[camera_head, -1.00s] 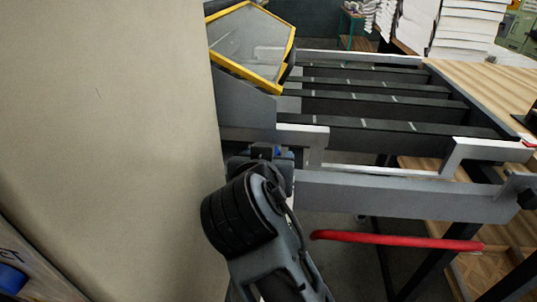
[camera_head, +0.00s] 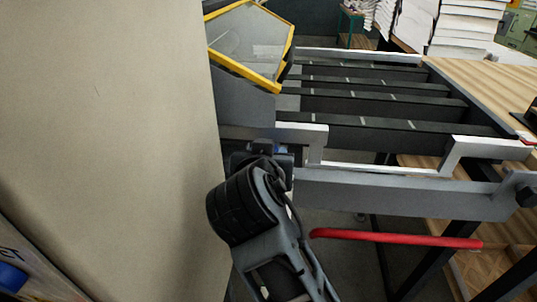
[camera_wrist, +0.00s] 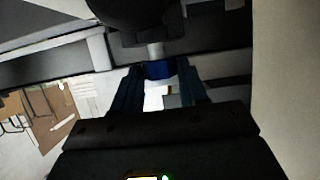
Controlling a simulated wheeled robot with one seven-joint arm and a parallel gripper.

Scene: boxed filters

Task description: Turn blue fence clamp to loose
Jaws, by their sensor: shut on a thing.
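The blue fence clamp (camera_wrist: 159,70) shows in the wrist view as a short blue piece under a pale stem. The two dark fingers of my gripper (camera_wrist: 160,78) stand on either side of it, shut on it. In the head view my gripper (camera_head: 264,152) is at the left end of the grey front rail (camera_head: 400,190). My wrist hides most of the clamp there, so its turn angle cannot be read.
A large beige panel (camera_head: 110,130) stands close on the left. A yellow-framed clear guard (camera_head: 250,45) is above my gripper. Dark conveyor bars (camera_head: 390,105) lie behind the rail. A red bar (camera_head: 395,238) sticks out below it.

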